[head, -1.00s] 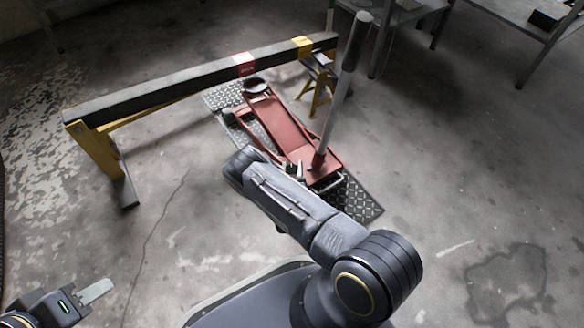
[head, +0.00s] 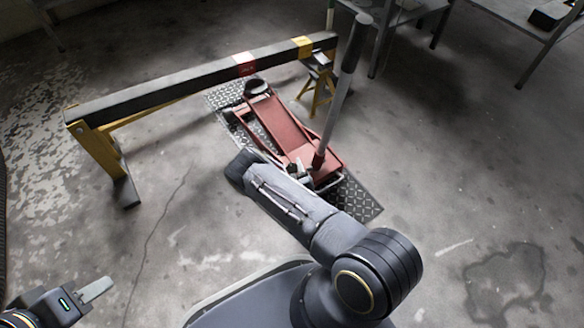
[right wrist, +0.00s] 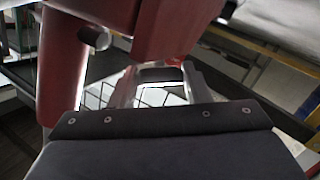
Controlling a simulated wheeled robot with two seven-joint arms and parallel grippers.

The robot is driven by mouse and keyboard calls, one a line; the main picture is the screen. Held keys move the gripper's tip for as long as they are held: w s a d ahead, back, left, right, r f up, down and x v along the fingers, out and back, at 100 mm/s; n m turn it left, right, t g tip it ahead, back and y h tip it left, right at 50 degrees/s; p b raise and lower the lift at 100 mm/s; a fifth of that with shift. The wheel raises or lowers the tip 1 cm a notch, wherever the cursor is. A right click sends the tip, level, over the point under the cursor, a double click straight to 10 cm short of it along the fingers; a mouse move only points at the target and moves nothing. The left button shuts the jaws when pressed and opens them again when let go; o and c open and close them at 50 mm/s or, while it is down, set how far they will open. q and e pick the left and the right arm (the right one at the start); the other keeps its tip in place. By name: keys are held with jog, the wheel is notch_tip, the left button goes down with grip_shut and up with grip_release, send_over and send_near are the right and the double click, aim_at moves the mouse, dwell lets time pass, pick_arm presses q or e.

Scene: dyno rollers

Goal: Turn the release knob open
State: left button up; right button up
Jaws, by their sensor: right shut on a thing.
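A red floor jack (head: 282,125) stands on a diamond plate, its long handle (head: 337,105) leaning up and to the right. My right arm reaches from below to the handle's foot and hides much of the jack's near end. My right gripper (right wrist: 160,85) shows in the right wrist view with pale fingers beside the red handle socket (right wrist: 65,65). It is shut on a small part between the fingers, which looks like the release knob (right wrist: 160,74); its turn angle cannot be told. My left gripper (head: 95,290) is at the lower left, away from the jack; its finger gap is unclear.
A black beam (head: 190,80) with red and yellow bands rests on yellow stands (head: 103,155) across the jack's far end. Metal tables (head: 500,25) stand at the back right. The concrete floor is clear to the left and right.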

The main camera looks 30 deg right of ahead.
jog(key=o, duration=1)
jog(key=p+v, duration=0.3)
jog(key=v, duration=0.4)
jog(key=shift+s, duration=0.45)
jog(key=shift+a+r, duration=0.1)
